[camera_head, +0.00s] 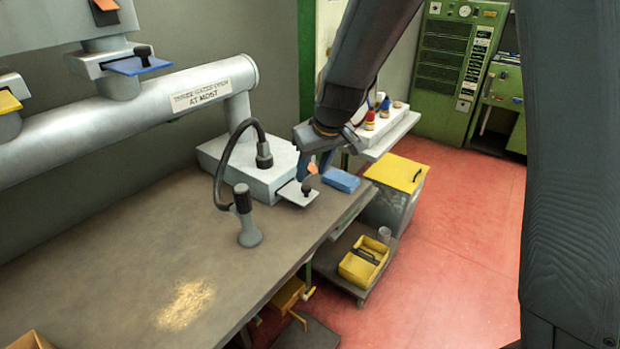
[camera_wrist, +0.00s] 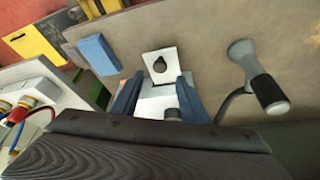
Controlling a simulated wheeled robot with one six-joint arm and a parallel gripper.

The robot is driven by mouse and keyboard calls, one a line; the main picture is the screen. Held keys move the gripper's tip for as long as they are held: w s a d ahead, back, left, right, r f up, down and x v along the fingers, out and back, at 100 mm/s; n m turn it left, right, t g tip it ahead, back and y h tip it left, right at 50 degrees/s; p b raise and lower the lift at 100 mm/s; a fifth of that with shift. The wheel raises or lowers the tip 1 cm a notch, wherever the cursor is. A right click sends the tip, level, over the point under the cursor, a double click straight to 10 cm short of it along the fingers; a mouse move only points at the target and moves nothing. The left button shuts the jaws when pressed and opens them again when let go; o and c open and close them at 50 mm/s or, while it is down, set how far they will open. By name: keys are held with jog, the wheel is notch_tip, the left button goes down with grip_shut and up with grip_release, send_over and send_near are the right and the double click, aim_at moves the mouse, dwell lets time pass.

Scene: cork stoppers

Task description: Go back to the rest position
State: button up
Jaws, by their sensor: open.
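My gripper (camera_head: 308,172) is at the far end of the workbench, low over a pale plate (camera_head: 297,196) with a dark knob (camera_head: 307,187) that juts from a white box (camera_head: 262,168). In the wrist view my two blue fingers (camera_wrist: 158,85) are apart, with the pale plate (camera_wrist: 149,67) and its knob (camera_wrist: 159,65) just beyond them. I see nothing held between the fingers. A small orange patch shows by the fingers in the head view; I cannot tell what it belongs to.
A grey lamp-like device (camera_head: 248,226) with a curved hose stands left of my gripper. A blue block (camera_head: 341,180) lies to its right. A large grey pipe (camera_head: 130,112) with coloured slides runs above the bench (camera_head: 100,240). Yellow bins and red floor lie right.

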jog(key=shift+s+d+r, duration=0.15)
jog(key=shift+s+r, duration=0.1)
jog(key=shift+r, duration=0.35)
jog(key=s+d+f+m+g+h, duration=0.1)
jog(key=s+d+m, duration=0.1)
jog(key=s+d, duration=0.5)
jog(key=s+d+f+m+g+h, duration=0.1)
jog(key=s+d, duration=0.6)
jog(key=s, duration=0.8)
jog(key=shift+d+f+m+g, duration=0.2)
jog(key=shift+f+m+g, duration=0.3)
jog(key=shift+m, duration=0.7)
jog(key=shift+a+f, duration=0.1)
